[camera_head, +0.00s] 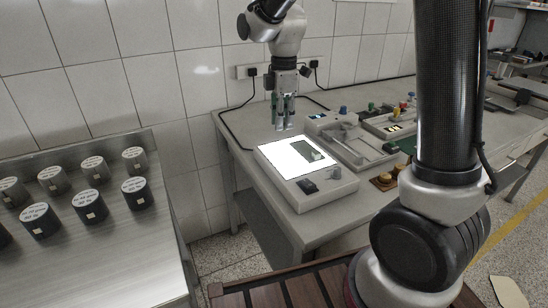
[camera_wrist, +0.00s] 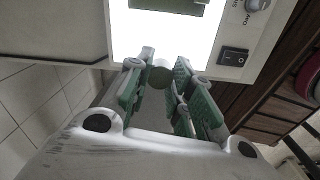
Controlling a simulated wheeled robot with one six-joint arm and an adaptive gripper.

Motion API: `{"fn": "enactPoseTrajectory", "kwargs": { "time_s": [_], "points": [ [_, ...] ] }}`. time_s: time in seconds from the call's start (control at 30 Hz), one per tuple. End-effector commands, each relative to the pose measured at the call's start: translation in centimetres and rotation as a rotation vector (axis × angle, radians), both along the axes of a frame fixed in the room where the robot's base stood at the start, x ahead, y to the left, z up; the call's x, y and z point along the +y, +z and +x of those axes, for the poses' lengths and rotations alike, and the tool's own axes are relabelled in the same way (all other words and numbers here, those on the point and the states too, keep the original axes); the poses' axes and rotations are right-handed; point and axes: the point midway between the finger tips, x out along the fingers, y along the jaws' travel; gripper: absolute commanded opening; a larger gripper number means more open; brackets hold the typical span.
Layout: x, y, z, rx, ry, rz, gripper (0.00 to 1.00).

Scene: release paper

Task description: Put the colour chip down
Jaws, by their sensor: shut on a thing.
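My gripper (camera_head: 284,115) hangs over the table's back left part, beside the back left corner of the light box (camera_head: 325,188). In the wrist view its green-padded fingers (camera_wrist: 160,75) are closed on a small, round, dark green piece (camera_wrist: 160,77), which looks like the colour chip. The chip is held at the fingertips, near the edge of the lit white panel (camera_wrist: 125,35). In the head view the held chip is too small to make out. A dark green rectangle (camera_head: 301,147) lies on the lit panel, and its edge also shows in the wrist view (camera_wrist: 170,5).
The light box has a black rocker switch (camera_head: 307,186) and a knob (camera_head: 333,172) at its front. Trays and small devices (camera_head: 360,150) crowd the table to its right. Several dark cylinders (camera_head: 90,204) stand on a metal bench at left. A tiled wall is behind.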

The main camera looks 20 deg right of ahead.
Motion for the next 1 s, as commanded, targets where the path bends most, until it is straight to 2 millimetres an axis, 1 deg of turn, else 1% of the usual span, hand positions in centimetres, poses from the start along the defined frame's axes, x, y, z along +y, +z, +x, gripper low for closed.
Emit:
{"fn": "enactPoseTrajectory", "kwargs": {
  "time_s": [0.2,0.3,0.47,0.63,0.7,1.0],
  "points": [
    [-0.1,-4.1,-0.3,0.014,-0.01,-0.005,0.09],
    [-0.1,-5.5,-0.3,0.014,-0.01,-0.005,0.09],
    [-0.1,-6.8,-0.3,0.013,-0.01,-0.004,0.09],
    [-0.1,-9.3,-0.3,0.014,-0.01,-0.005,0.09],
    [-0.1,-9.7,-0.3,0.011,-0.01,-0.004,0.09],
    [-0.1,-9.9,-0.3,0.011,-0.01,-0.004,0.09]
  ]
}}
